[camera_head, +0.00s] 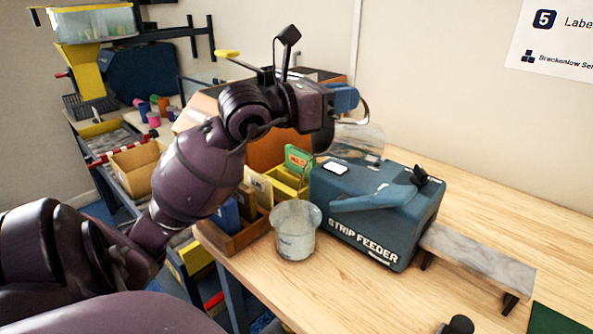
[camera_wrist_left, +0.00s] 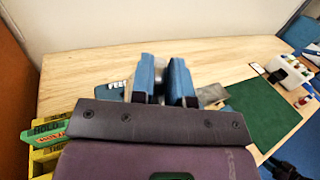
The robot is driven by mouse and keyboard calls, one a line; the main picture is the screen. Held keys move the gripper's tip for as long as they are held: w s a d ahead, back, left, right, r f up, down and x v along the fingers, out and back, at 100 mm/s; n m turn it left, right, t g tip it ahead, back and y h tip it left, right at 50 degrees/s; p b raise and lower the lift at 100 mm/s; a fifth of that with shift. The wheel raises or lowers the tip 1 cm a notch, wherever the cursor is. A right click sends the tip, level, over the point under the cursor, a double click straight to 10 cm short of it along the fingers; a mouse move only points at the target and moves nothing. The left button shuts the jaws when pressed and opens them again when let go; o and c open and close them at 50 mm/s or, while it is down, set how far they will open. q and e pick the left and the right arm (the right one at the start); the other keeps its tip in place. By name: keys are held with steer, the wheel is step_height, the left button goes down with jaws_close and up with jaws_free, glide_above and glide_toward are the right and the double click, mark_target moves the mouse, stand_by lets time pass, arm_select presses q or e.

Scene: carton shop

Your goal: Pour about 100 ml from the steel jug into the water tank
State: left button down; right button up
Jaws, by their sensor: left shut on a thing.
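My left gripper (camera_head: 350,100) is shut on the steel jug (camera_head: 358,141) and holds it in the air above the back of the blue strip feeder (camera_head: 375,215). The jug is shiny and reflective and looks tilted; its mouth and contents cannot be made out. In the left wrist view the blue fingers (camera_wrist_left: 162,80) stand close together, and the jug is mostly hidden there. The strip feeder has a small white patch (camera_head: 335,168) on top, which may be the water tank's opening; I cannot tell. My right gripper is not clearly in view.
A grey plate on feet (camera_head: 480,262) and a green mat (camera_wrist_left: 262,112) lie to the right. The back right of the table is clear.

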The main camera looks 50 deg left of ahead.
arm_select(q)
steer(key=shift+w+d+f+b, duration=0.1)
steer(key=shift+d+b, duration=0.05)
steer(key=shift+b, duration=0.15)
steer(key=shift+f, duration=0.1)
stand_by(0.5)
steer(key=shift+s+t+b, duration=0.4)
steer(key=shift+s+t, duration=0.1)
steer(key=shift+f+t+h, duration=0.2)
steer(key=shift+t+h, duration=0.1)
stand_by(0.4)
steer(key=shift+s+a+f+t+b, duration=0.2)
steer(key=shift+s+a+t+b, duration=0.15)
steer(key=shift+b, duration=0.2)
